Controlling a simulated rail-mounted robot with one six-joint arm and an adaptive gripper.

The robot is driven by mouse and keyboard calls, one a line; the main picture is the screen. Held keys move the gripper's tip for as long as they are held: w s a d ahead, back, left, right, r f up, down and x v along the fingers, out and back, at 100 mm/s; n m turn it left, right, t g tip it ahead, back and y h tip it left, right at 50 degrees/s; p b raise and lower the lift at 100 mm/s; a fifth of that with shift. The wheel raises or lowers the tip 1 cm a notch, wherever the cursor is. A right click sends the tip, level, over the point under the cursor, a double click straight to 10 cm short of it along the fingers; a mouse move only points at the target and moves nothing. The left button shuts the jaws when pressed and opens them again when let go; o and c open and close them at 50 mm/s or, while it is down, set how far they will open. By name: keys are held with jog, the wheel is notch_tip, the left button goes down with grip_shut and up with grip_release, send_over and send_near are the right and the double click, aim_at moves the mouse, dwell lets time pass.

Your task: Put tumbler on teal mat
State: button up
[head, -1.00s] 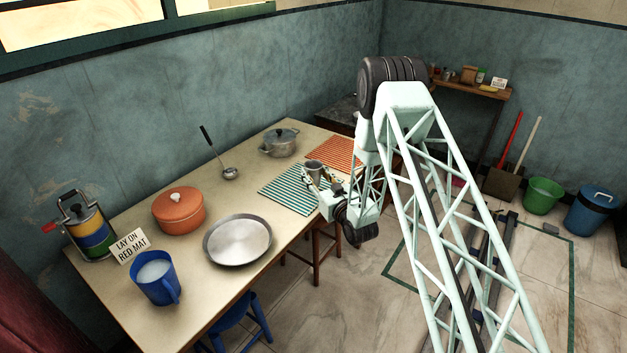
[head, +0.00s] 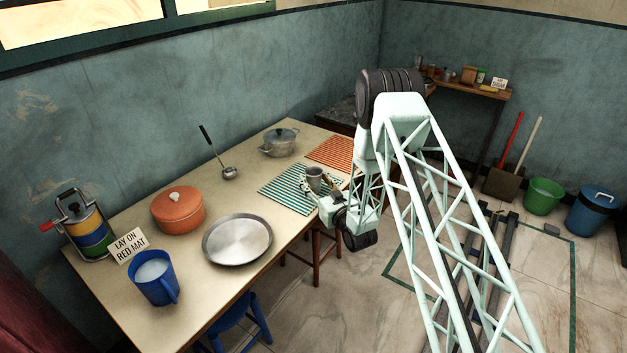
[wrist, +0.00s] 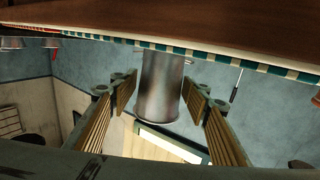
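The tumbler (head: 315,178) is a grey metal cup standing upright over the right part of the teal-striped mat (head: 283,193). In the wrist view, which is upside down, the tumbler (wrist: 161,88) is between the fingertips, with its base at the mat's edge (wrist: 215,54). My gripper (wrist: 161,90) is open around the tumbler, with a narrow gap at the left finger. The right finger appears very close to it. In the head view my gripper (head: 318,192) is at the table's right edge, partly hiding the mat's right corner.
An orange-striped mat (head: 331,152) lies just beyond. A lidded pot (head: 279,143), ladle (head: 230,172), orange pot (head: 178,211), metal plate (head: 238,240), blue jug (head: 155,281) and sign (head: 130,245) stand on the table (head: 190,300). A stool is beneath.

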jog(key=shift+o, duration=0.2)
jog(key=shift+r, duration=0.2)
jog(key=p+v, duration=0.1)
jog(key=v, duration=1.1)
jog(key=shift+p, duration=0.4)
dwell(0.6)
